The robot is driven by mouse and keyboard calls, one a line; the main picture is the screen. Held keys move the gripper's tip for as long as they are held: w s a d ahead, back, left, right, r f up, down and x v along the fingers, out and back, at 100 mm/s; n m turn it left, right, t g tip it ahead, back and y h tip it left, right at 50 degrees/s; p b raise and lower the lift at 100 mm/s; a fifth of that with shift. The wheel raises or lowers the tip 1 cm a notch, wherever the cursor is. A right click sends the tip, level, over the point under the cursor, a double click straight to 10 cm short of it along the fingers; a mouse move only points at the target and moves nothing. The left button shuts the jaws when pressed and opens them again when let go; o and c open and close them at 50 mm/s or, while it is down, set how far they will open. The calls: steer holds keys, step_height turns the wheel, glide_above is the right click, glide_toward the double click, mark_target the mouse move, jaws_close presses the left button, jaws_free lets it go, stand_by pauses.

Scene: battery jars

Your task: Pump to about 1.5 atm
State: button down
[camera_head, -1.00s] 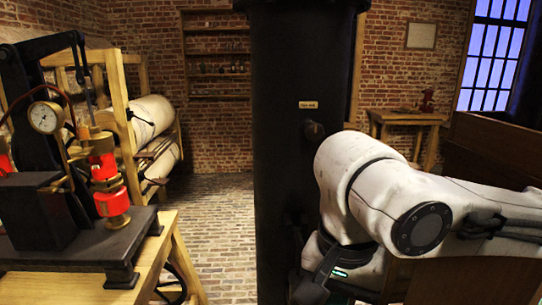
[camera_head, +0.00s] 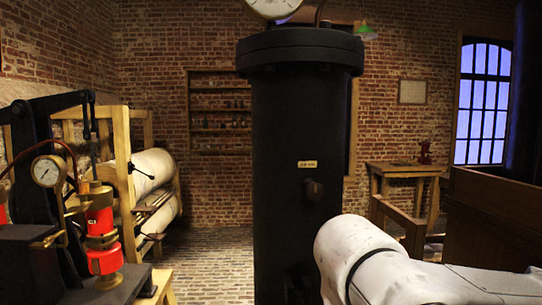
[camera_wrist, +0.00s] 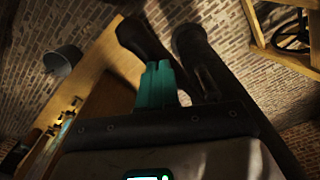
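A tall black cylinder (camera_head: 295,160) with a flanged top stands in the middle of the head view. A white round gauge (camera_head: 273,8) sits on top, cut by the frame edge, so its reading cannot be told. At left is a black lever apparatus (camera_head: 30,135) with red cylinders (camera_head: 101,232) and a brass-rimmed gauge (camera_head: 47,171); its needle is too small to read. My gripper (camera_wrist: 161,68) shows only in the wrist view, its teal fingers close together with nothing seen between them. It is out of the head view.
My white arm crosses the lower right of the head view. A wooden rack with white rolls (camera_head: 150,175) stands at left. A small table (camera_head: 400,170) stands by the back right wall. Brick floor (camera_head: 210,265) is clear between rack and cylinder.

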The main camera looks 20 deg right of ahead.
step_height(320, 180, down, 9)
steer(key=b, duration=0.5)
step_height(320, 180, up, 13)
steer(key=p, duration=1.2)
steer(key=shift+r, duration=0.25)
steer(key=shift+r, duration=0.1)
step_height(320, 180, up, 4)
steer(key=shift+f, duration=0.1)
